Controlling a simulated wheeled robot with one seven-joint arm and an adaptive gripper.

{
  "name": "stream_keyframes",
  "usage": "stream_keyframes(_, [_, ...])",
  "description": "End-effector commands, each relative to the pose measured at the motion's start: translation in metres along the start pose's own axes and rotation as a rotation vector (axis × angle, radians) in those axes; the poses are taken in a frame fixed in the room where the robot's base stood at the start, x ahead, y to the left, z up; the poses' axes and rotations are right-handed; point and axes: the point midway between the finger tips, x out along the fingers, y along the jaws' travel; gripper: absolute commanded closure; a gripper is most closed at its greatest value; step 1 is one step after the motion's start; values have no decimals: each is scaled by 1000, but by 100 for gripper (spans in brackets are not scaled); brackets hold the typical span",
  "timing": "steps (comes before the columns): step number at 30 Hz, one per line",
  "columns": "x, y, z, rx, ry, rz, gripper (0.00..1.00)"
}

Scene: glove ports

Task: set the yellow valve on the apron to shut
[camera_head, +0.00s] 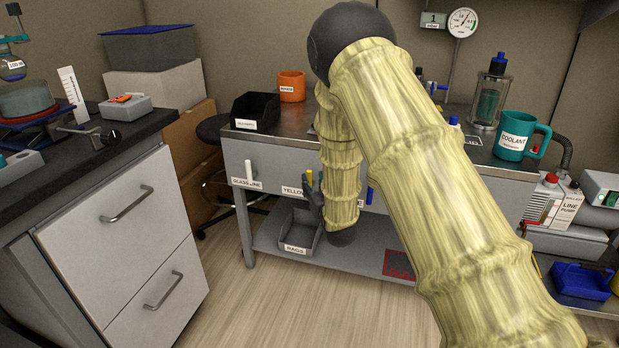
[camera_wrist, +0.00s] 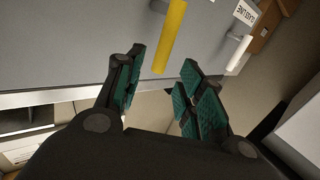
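The apron (camera_head: 275,160) is the grey front panel under the bench top. The yellow valve's handle (camera_head: 309,177) shows as a small upright bar beside its label (camera_head: 292,190), partly hidden by my gripper and arm. In the wrist view the yellow handle (camera_wrist: 171,36) is a long bar reaching towards the gap between my fingertips. My gripper (camera_wrist: 164,62) is open, with a green-padded finger on each side of the handle's near end; I cannot tell whether either touches it. In the head view my gripper (camera_head: 315,195) is small and partly hidden by my arm.
A white handle (camera_head: 249,169) labelled glass line is left of the yellow one; it also shows in the wrist view (camera_wrist: 238,55). A blue handle (camera_head: 369,195) is to the right. A grey bin (camera_head: 300,235) stands on the shelf below. Floor in front is clear.

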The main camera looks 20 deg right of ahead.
Motion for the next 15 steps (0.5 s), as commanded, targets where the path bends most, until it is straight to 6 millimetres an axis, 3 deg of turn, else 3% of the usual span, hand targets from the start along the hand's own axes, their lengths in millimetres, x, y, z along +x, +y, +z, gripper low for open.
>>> stream_keyframes(7, [37, 0, 1, 0, 1, 0, 62])
stream_keyframes(15, [55, 0, 0, 1, -1, 0, 62])
